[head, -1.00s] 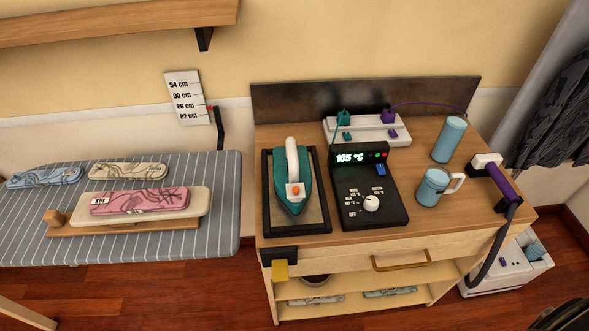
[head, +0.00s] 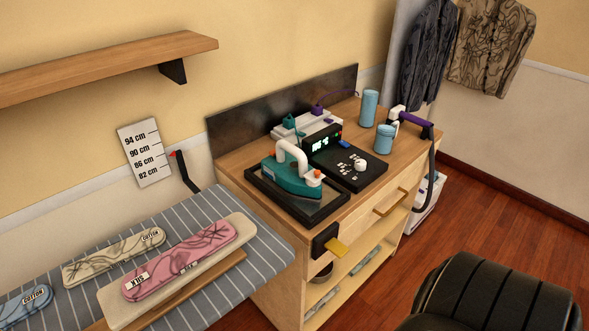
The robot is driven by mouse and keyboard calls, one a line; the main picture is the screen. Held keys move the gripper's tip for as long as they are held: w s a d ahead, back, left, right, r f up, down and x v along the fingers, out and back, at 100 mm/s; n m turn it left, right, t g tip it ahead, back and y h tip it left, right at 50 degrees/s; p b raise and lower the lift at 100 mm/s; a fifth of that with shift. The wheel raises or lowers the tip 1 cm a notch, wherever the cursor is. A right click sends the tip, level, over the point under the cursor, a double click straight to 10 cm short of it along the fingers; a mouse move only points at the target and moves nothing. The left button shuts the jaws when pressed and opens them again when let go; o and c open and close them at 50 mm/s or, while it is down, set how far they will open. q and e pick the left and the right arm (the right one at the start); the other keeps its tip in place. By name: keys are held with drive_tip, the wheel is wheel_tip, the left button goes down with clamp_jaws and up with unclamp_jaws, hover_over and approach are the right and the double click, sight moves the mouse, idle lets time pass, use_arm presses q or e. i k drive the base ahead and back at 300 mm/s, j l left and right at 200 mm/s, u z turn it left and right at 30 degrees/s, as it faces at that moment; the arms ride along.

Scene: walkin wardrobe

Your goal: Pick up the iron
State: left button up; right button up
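The teal iron (head: 290,175) with a white handle and orange buttons lies flat on a dark-framed rest (head: 302,205) on the wooden cabinet top, at its near left end. The rest's surface is mostly hidden under the iron. Neither my left nor my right gripper shows in the head view, and nothing is touching the iron.
A black control box (head: 345,165) with a lit display stands right of the iron. A striped ironing board (head: 262,243) is at left. A black padded object (head: 490,295) is at lower right.

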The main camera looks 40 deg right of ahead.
sight(285, 171)
drive_tip(key=z, duration=1.35)
